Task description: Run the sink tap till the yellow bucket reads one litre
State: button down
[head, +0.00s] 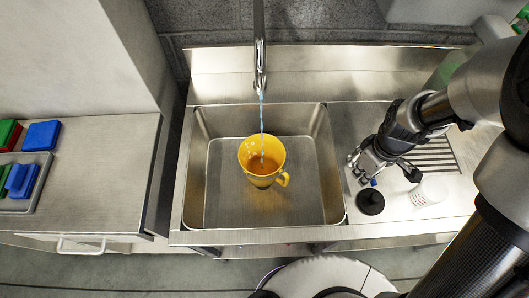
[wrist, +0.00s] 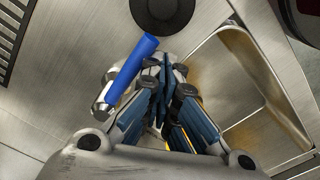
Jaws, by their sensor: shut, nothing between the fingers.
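The yellow bucket (head: 252,175), with a spout and handle, stands upright in the sink basin (head: 225,207). The tap (head: 259,60) hangs over it, and a thin blue stream of water (head: 262,112) falls from it into the bucket. Liquid shows inside, but I cannot read its level. My gripper (head: 360,172) is right of the basin, above the counter. It is shut and empty in the wrist view (wrist: 167,70). A blue lever (wrist: 133,72) with a metal end lies close beside the fingers; its blue also shows in the head view (head: 373,182). I cannot tell whether they touch.
A round black disc (head: 370,201) sits on the counter just in front of my gripper. A white cup-like thing (head: 428,191) stands right of it, near the drain slots (head: 436,155).

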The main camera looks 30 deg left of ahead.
jog(key=shift+w+d, duration=0.3)
jog(key=shift+d, duration=0.2)
jog(key=shift+w+d, duration=0.25)
jog(key=shift+d, duration=0.25)
jog(key=shift+w+d, duration=0.75)
jog(key=shift+w+d, duration=0.35)
jog(key=shift+w, duration=0.25)
jog(key=r+p, duration=0.1)
jog(key=s+r+p, duration=0.1)
jog(key=r+p, duration=0.1)
jog(key=a+r+p, duration=0.1)
jog(key=r, duration=0.1)
jog(key=shift+s, duration=0.3)
